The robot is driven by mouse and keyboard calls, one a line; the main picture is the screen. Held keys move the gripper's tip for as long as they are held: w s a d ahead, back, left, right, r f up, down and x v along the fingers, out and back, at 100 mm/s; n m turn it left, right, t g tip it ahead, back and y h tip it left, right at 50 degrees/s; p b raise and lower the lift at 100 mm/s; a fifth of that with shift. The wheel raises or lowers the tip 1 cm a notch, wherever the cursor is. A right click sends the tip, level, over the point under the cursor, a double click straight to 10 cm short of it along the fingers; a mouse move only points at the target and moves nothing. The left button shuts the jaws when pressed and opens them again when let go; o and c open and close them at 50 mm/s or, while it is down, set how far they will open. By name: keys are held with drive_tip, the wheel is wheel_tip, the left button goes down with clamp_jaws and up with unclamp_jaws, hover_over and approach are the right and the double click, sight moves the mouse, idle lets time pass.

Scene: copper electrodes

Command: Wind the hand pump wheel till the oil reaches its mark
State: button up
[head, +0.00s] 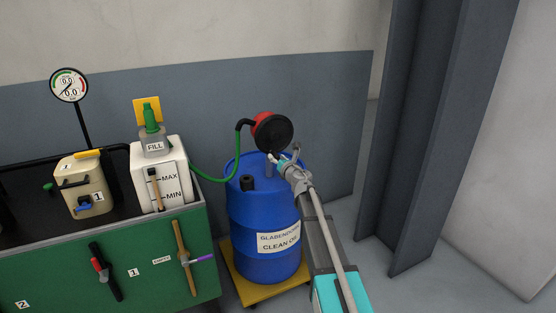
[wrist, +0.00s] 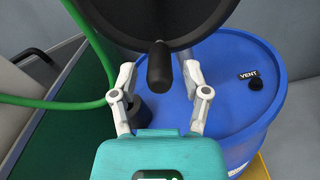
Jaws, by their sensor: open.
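The pump wheel (head: 272,132) is a black disc on a red pump above the blue drum (head: 262,210). In the wrist view the wheel (wrist: 155,20) fills the top, and its dark handle (wrist: 159,66) sticks out below the hub. My gripper (wrist: 158,75) is open, with one finger on each side of the handle and gaps on both sides. In the head view my gripper (head: 284,162) is just below the wheel. The white oil tank (head: 171,160) has MAX and MIN marks beside a narrow sight slot (head: 155,190); brown shows in its lower part, the exact level hard to read.
A green hose (head: 215,176) runs from the pump to the tank. The drum stands on a yellow base (head: 245,288). A green cabinet (head: 60,275) with levers is at left, and a grey steel column (head: 420,140) at right. A vent cap (wrist: 256,83) sits on the drum.

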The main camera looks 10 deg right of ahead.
drive_tip(key=shift+w, duration=0.2)
idle(0.3)
clamp_jaws()
